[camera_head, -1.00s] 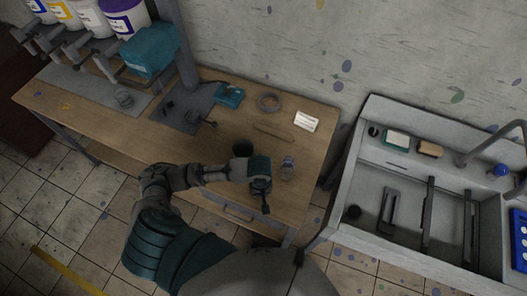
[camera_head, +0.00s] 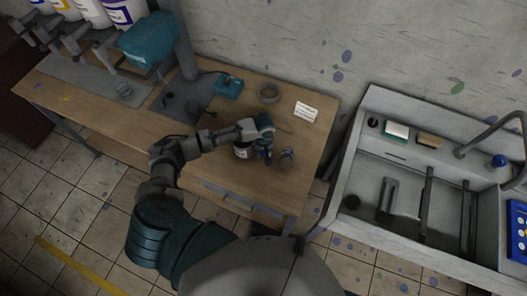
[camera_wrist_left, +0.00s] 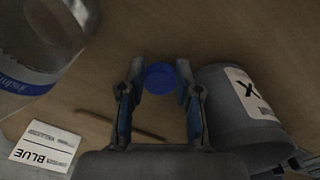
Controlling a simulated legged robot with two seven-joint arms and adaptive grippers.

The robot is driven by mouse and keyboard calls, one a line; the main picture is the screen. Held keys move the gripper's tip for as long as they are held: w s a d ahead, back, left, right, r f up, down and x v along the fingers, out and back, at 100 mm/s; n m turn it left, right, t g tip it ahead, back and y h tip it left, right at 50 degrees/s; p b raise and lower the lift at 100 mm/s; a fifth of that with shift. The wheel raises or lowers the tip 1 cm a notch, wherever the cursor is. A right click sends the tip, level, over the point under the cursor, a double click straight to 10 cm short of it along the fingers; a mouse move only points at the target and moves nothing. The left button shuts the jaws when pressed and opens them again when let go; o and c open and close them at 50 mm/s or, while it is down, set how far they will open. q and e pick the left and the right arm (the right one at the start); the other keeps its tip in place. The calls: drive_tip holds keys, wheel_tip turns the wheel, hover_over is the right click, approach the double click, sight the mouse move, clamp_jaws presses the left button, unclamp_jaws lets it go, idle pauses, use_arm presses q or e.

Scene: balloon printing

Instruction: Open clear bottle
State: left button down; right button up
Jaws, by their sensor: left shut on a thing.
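The clear bottle (camera_head: 288,158) stands on the table just right of my left gripper. A large clear container with blue lettering (camera_wrist_left: 38,55) fills the upper left of the wrist view and looks like this bottle. My left gripper (camera_head: 266,156) is over the table between a dark jar and the clear bottle. In the wrist view its fingers (camera_wrist_left: 160,90) are shut on a round blue cap (camera_wrist_left: 159,78). Table surface shows around the cap, and no bottle is visible under it. My right gripper is not in view.
A dark jar with a white X label (camera_wrist_left: 240,105) stands close beside the left fingers. A white card (camera_head: 306,112), a grey ring-shaped dish (camera_head: 269,94) and a teal device (camera_head: 229,87) lie farther back. A sink (camera_head: 395,190) is to the right.

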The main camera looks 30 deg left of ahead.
use_arm(q)
drive_tip(key=shift+f, duration=0.1)
drive_tip(key=shift+a+f, duration=0.35)
drive_tip(key=shift+f, duration=0.2)
drive_tip(key=c, duration=1.1)
unclamp_jaws()
drive_tip(key=shift+d, duration=0.25)
drive_tip(key=shift+r, duration=0.15)
